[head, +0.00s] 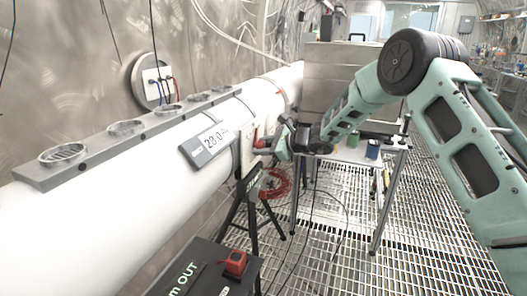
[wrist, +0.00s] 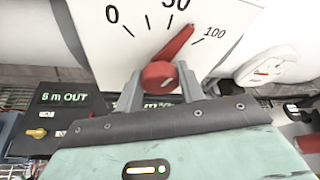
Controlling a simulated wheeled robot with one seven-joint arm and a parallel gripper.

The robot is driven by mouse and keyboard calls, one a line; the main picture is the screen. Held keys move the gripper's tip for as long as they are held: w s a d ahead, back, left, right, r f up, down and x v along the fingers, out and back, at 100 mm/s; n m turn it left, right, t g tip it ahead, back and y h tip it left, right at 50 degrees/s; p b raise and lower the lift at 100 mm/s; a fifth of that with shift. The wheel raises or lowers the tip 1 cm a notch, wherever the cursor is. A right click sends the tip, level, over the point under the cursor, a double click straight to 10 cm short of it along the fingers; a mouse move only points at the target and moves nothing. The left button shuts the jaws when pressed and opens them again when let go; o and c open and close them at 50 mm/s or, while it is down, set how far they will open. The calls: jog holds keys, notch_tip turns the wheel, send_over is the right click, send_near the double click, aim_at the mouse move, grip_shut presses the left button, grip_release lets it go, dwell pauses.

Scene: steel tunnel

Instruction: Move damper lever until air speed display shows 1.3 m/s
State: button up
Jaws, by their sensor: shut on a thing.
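The damper lever (wrist: 178,45) is red with a round hub and a pointed arm. In the head view my gripper (head: 275,147) is at the side of the white duct, by the red lever (head: 258,139).
A grey display (head: 207,145) on the duct (head: 90,215) appears to read 28.0. A black box (head: 200,275) marked "m OUT" with a red knob stands at the front. A steel table (head: 352,152) stands behind my gripper. Grated floor to the right is mostly clear.

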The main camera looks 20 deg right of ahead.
jog(key=o, duration=1)
jog(key=shift+c, duration=0.2)
jog(key=shift+s+d, duration=0.1)
jog(key=b+v, duration=0.2)
jog(key=v, duration=1.5)
jog(key=shift+b, duration=0.35)
jog(key=shift+s+r, duration=0.1)
